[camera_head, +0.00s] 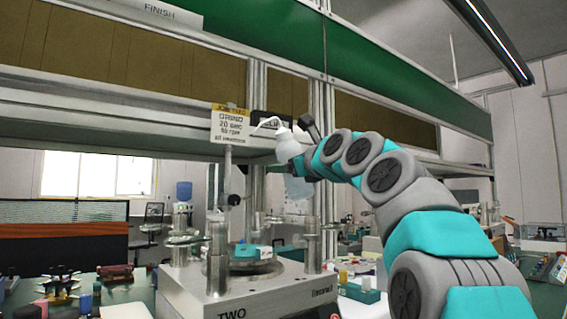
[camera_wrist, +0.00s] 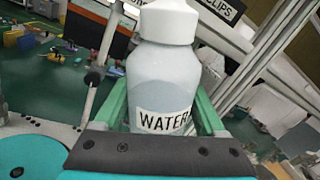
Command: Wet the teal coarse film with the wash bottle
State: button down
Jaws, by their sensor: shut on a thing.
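The wash bottle (camera_wrist: 160,85) is a translucent bottle with a white cap and a label reading WATER. My gripper (camera_wrist: 160,112) is shut on it, with a green finger on each side of the body. In the head view the bottle (camera_head: 290,150) is held up roughly upright, above the machine marked TWO (camera_head: 240,292), and its spout points left. A teal piece (camera_head: 252,251) shows at the machine's round platen (camera_head: 250,268), below and left of the bottle. I cannot tell whether it is the coarse film or a part lying on it. No water stream is visible.
A yellow-topped job card (camera_head: 230,125) on a post stands just left of the spout. Metal posts (camera_head: 217,260) rise around the platen. A shelf (camera_head: 120,115) runs behind. Small items stand on green benches at both sides.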

jog(key=shift+w+d+f+n+b, duration=0.3)
jog(key=shift+d+f+n+b, duration=0.1)
jog(key=shift+n+b, duration=0.5)
jog(key=shift+f+n+y+b, duration=0.15)
jog(key=shift+n+y+b, duration=0.15)
jog(key=shift+n+b, duration=0.6)
jog(key=n, duration=0.2)
jog(key=shift+f+n+b, duration=0.15)
jog(key=shift+n+b, duration=0.15)
jog(key=shift+n+y, duration=0.4)
jog(key=shift+n, duration=0.6)
jog(key=shift+s+r+m+p, duration=0.1)
jog(key=shift+r+m+p, duration=0.2)
jog(key=shift+m+p, duration=0.35)
jog(key=m+p, duration=0.1)
jog(key=p, duration=0.1)
jog(key=shift+m+p, duration=0.25)
jog(key=shift+p, duration=0.15)
jog(key=shift+f+h, duration=0.25)
jog(key=shift+h, duration=0.05)
